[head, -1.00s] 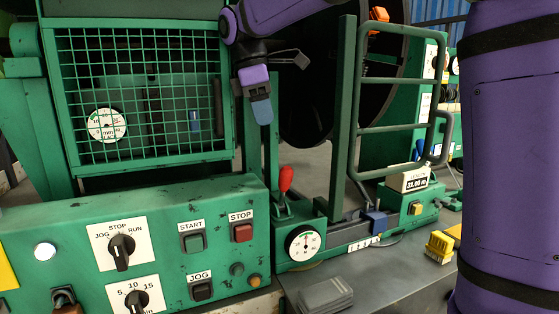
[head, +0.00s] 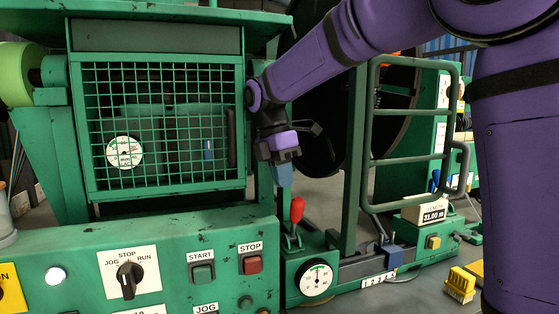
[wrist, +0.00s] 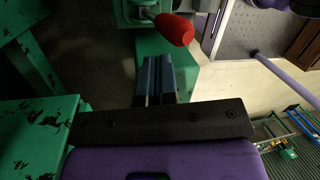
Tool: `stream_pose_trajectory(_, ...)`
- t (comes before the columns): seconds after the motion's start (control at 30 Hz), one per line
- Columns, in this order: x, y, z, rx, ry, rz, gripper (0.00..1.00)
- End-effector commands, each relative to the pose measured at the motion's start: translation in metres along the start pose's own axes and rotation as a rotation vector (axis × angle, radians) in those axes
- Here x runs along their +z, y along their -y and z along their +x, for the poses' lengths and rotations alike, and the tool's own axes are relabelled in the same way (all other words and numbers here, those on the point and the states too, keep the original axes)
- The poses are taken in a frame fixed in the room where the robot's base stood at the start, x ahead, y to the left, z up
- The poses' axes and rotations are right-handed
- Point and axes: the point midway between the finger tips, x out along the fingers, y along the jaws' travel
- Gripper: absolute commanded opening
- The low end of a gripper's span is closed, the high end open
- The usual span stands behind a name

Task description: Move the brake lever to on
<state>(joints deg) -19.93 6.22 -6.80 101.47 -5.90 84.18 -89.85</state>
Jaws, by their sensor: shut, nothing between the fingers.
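The brake lever, a red-handled lever (head: 297,209), stands roughly upright on a green housing behind the round white gauge. I cannot read any on or off marking beside it. My gripper (head: 285,178) points down just above and slightly left of the red handle in the head view. Its blue-grey fingers are together with nothing between them. In the wrist view the red handle (wrist: 174,28) lies just beyond the shut fingertips (wrist: 157,62). The handle looks close to the fingertips; I cannot tell whether they touch.
A green mesh guard (head: 160,125) stands left of my gripper. A tubular green gate (head: 412,140) stands to the right. The control panel has a selector knob (head: 130,280), a START button (head: 202,272) and a STOP button (head: 250,264). A round gauge (head: 314,278) sits below the lever.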

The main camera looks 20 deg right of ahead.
Motion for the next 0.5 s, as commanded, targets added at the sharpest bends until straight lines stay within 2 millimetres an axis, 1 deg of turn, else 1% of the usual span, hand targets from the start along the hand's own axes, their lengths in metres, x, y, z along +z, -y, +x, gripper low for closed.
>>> stream_pose_trajectory(0.03,0.0,0.001,0.008,-0.003,0.0,-0.001,0.0)
stream_pose_trajectory(0.1,-0.001,0.0,0.017,-0.002,0.0,-0.001,0.0)
stream_pose_trajectory(0.2,-0.001,0.0,0.025,-0.001,0.0,-0.001,0.0)
stream_pose_trajectory(0.33,0.0,0.0,0.031,-0.001,0.0,0.0,0.0)
stream_pose_trajectory(0.5,0.0,0.0,0.032,0.0,0.0,0.0,0.0)
